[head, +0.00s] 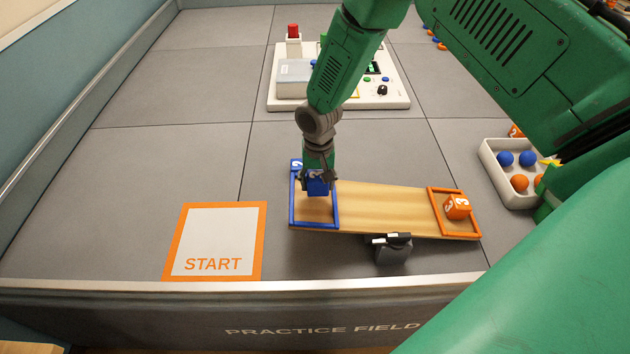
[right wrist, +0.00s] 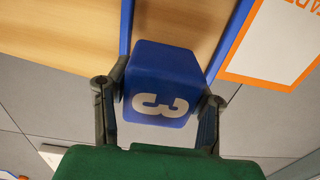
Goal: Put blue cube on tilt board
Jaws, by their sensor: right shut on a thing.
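The tilt board (head: 385,206) is a wooden plank on a dark pivot stand (head: 393,252), with a blue frame at its left end and an orange frame at its right end. An orange cube (head: 457,207) sits inside the orange frame. My right gripper (head: 317,180) is shut on the blue cube (head: 318,188) at the blue-framed end. In the right wrist view the blue cube (right wrist: 160,85), marked 3, is between the two fingers, with the board (right wrist: 185,25) beyond it. I cannot tell whether the cube touches the board. My left gripper is not in view.
An orange-bordered START square (head: 212,242) lies left of the board. A white control panel (head: 395,99) with a red button stands behind. A white tray (head: 492,165) of blue and orange balls is at the right. A low wall (head: 240,292) runs along the front.

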